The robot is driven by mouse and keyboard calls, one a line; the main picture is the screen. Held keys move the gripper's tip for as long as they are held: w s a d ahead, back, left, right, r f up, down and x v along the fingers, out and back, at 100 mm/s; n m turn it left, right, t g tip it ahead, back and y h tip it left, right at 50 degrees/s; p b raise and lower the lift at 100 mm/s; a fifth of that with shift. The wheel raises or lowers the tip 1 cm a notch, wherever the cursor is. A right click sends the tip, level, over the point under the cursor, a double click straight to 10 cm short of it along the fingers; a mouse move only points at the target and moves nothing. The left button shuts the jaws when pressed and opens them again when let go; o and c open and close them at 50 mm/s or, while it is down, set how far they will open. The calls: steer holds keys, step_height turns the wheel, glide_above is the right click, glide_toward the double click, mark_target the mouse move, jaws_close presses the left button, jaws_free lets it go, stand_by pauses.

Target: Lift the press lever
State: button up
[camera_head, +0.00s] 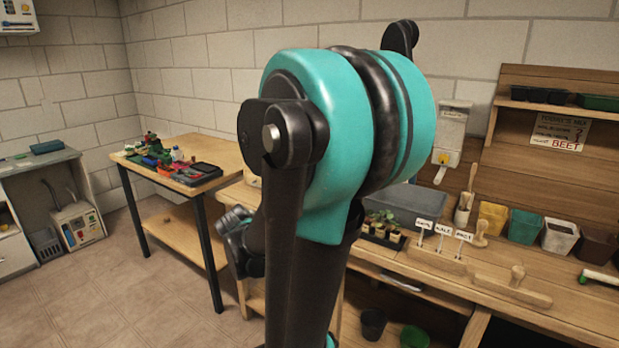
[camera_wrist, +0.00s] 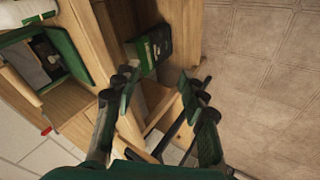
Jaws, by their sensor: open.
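No press lever can be made out for certain. A white wall dispenser (camera_head: 450,135) with a pale spout-like piece below it hangs above the workbench in the head view. A wooden bar with an upright knob (camera_head: 515,285) lies on the bench top at the right. I cannot tell whether either holds the lever. My gripper (camera_wrist: 158,90) is open in the wrist view, with nothing between its dark fingers. It is near wooden furniture and above the tiled floor. In the head view my arm covers the middle, and the gripper is not clearly seen.
The workbench (camera_head: 480,305) carries a seedling tray (camera_head: 382,235), white labels and several pots. A side table (camera_head: 185,182) holds small coloured items. Two pots stand low under the bench. A green and white package (camera_wrist: 155,45) sits by the wood. Tiled floor (camera_head: 110,290) is clear at left.

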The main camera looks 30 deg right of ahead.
steer(key=w+d+r+n+t+h, duration=0.1)
steer(key=w+d+r+n+h, duration=0.2)
steer(key=w+d+r+h, duration=0.85)
steer(key=w+d+y, duration=0.1)
steer(key=w+d, duration=0.1)
steer(key=d, duration=0.4)
steer(key=w+d+y, duration=0.1)
steer(key=w+d, duration=0.2)
steer(key=d, duration=0.3)
steer(key=w+d+y, duration=0.1)
steer(key=w+d, duration=0.1)
steer(key=d, duration=0.4)
steer(key=shift+w+f, duration=0.3)
steer(key=shift+f, duration=0.05)
steer(key=shift+c, duration=0.3)
steer(key=shift+s, duration=0.1)
jaws_close()
steer(key=shift+t, duration=0.3)
